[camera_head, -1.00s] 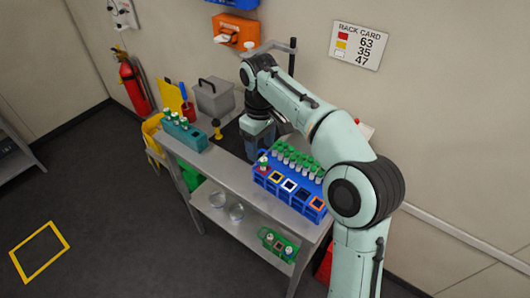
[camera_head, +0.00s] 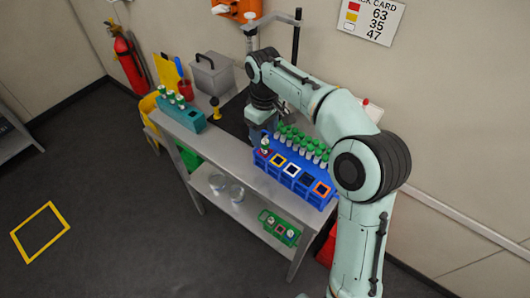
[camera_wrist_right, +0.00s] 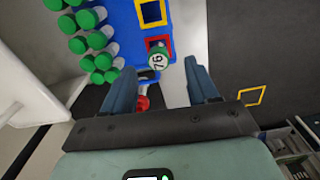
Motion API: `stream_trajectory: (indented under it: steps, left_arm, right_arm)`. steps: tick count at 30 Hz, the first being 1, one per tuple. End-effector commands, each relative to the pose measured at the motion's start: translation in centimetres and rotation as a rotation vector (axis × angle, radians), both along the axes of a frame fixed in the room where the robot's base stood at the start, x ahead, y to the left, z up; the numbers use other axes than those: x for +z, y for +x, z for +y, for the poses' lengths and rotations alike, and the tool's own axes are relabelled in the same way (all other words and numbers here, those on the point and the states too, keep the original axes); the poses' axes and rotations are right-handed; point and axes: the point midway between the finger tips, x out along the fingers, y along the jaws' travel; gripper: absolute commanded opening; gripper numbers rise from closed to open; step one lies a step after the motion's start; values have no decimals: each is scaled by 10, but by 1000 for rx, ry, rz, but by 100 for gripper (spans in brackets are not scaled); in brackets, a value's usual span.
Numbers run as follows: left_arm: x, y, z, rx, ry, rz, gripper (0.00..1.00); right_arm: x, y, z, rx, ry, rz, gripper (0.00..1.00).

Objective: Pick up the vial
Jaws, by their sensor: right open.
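A blue rack (camera_head: 296,184) stands on the bench with rows of green-capped vials along its back. A single green-capped vial (camera_head: 266,143) stands at its left front end, by the red-framed square. In the right wrist view a vial cap marked 76 (camera_wrist_right: 160,62) lies between and just ahead of my fingertips, next to the red-framed square (camera_wrist_right: 157,42). My right gripper (camera_wrist_right: 161,78) is open and empty, with a finger on either side of that cap. My left gripper is out of view.
Other green-capped vials (camera_wrist_right: 92,40) crowd the left of the wrist view, near the left finger. A teal rack (camera_head: 180,113) with vials and a grey box (camera_head: 211,75) stand further left. A green rack (camera_head: 279,229) sits on the lower shelf. A rack card (camera_head: 372,17) hangs on the wall.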

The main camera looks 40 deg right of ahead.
Motion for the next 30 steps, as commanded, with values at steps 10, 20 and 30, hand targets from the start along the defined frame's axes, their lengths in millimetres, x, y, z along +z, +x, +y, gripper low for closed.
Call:
stream_trajectory:
  steps: [10, 20, 30]
  left_arm:
    - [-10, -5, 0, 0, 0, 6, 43]
    - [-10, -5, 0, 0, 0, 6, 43]
    - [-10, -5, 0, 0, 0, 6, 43]
  right_arm:
    - [-46, -1, -2, 0, 1, 1, 59]
    - [-49, 0, -2, 0, 0, -1, 46]
    - [-49, 0, -2, 0, 0, -1, 0]
